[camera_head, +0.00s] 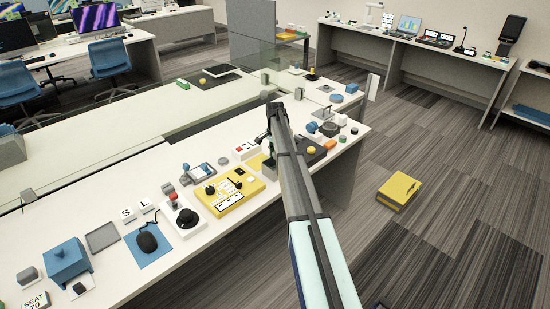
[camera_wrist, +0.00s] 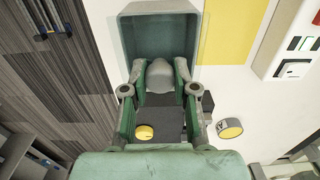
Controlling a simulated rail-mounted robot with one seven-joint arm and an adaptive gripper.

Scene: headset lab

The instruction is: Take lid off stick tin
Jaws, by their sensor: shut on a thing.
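My gripper (camera_wrist: 160,88) is shut on a rounded grey knob (camera_wrist: 160,72), with one green finger on each side of it. Beyond the knob, a grey-green box-like piece (camera_wrist: 160,32) with rounded corners fills the top middle of the wrist view. It appears to be the stick tin or its lid; I cannot tell where one ends and the other begins, or whether they are apart. In the head view my arm reaches over the long white desk, and its links largely hide the held thing.
A yellow mat (camera_wrist: 226,30) and a white box with dark slots (camera_wrist: 290,45) lie beside it. A round yellow-topped piece (camera_wrist: 229,128) is close by. A yellow control panel (camera_head: 228,192) and blue box (camera_head: 66,260) stand leftward. A yellow case (camera_head: 399,191) lies on the floor.

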